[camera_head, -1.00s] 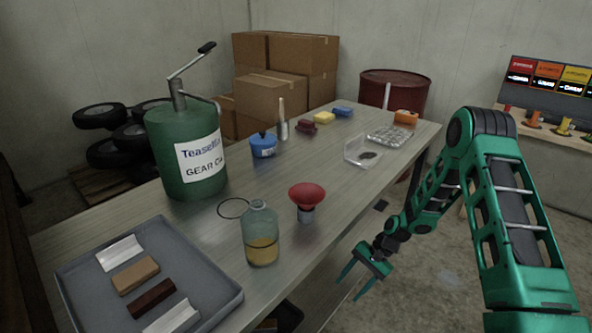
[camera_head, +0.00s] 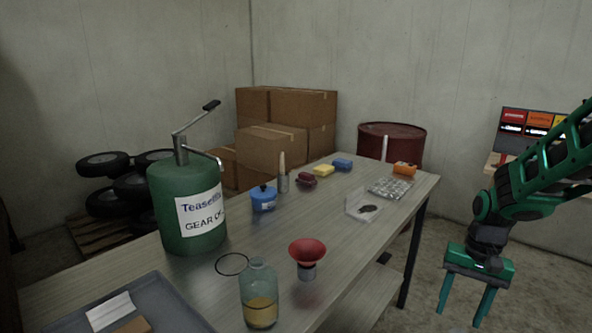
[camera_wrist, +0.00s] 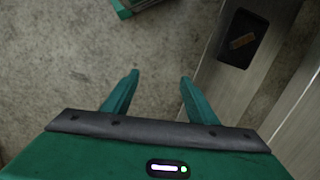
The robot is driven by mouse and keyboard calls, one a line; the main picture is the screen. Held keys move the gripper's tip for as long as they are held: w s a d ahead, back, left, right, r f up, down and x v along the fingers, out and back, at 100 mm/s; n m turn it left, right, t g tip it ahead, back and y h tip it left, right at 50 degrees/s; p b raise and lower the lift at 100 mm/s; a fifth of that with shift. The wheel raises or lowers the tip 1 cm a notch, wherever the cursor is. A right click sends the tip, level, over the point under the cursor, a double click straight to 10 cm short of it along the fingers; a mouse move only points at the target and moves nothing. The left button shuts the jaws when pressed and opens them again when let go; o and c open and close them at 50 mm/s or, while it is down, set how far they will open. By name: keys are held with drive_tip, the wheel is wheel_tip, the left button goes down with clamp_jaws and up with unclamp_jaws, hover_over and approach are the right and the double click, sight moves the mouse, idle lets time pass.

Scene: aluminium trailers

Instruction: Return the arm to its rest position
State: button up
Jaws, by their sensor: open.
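My green gripper (camera_head: 464,303) hangs to the right of the table, fingers pointing down, apart from everything. Its two fingers are spread with nothing between them. My arm is folded at the right edge of the head view, its upper part cut off by the frame. In the wrist view, the open fingers (camera_wrist: 158,90) show above bare concrete floor, with the lower shelf of the table to the right.
The workbench (camera_head: 345,263) holds a green gear oil can (camera_head: 185,210), a jar with yellow liquid (camera_head: 259,295), a red funnel (camera_head: 307,254) and a grey tray (camera_head: 165,300). A dark red drum (camera_head: 398,145) stands behind. Floor right of the bench is clear.

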drive_tip(key=s+d+r, duration=0.1)
drive_tip(key=s+r, duration=0.2)
drive_tip(key=s, duration=0.4)
drive_tip(key=s+d+r, duration=0.1)
drive_tip(key=s+r, duration=0.2)
drive_tip(key=s, duration=0.4)
drive_tip(key=s+d+r+t, duration=0.1)
drive_tip(key=s+r, duration=0.2)
drive_tip(key=s, duration=0.3)
drive_tip(key=shift+s+r+h, duration=0.15)
drive_tip(key=shift+s+h, duration=0.25)
drive_tip(key=shift+d, duration=0.1)
